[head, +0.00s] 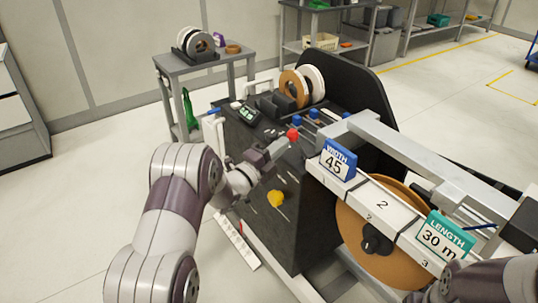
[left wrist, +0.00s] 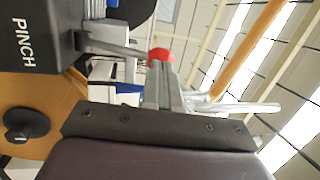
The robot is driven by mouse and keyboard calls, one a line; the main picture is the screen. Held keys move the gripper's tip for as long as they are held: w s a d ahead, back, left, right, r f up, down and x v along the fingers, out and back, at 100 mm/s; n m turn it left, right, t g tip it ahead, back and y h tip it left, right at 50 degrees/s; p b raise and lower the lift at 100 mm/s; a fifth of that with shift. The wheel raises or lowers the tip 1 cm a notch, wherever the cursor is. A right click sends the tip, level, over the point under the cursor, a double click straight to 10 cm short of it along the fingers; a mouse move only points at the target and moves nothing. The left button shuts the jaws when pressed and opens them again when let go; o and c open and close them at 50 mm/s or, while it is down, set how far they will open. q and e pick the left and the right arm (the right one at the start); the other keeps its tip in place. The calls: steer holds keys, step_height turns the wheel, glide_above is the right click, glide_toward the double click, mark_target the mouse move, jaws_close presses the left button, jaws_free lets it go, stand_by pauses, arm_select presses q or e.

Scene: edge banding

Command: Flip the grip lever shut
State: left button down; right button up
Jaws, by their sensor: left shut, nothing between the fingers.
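The grip lever's red knob (head: 293,135) shows on the dark machine, just beyond my left gripper (head: 280,148). In the left wrist view the red knob (left wrist: 161,54) sits at the tips of my shut, empty left fingers (left wrist: 164,80). I cannot tell whether they touch. A grey lever arm (left wrist: 110,46) runs from a dark block marked PINCH (left wrist: 25,45) toward the knob. The fingertips partly hide the knob. Only part of my right arm shows at the bottom right of the head view; its gripper is not visible.
A grey side table (head: 185,65) stands behind.

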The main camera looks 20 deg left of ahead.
arm_select(q)
steer(key=shift+w+r, duration=0.1)
steer(key=shift+w, duration=0.1)
steer(key=shift+d, duration=0.1)
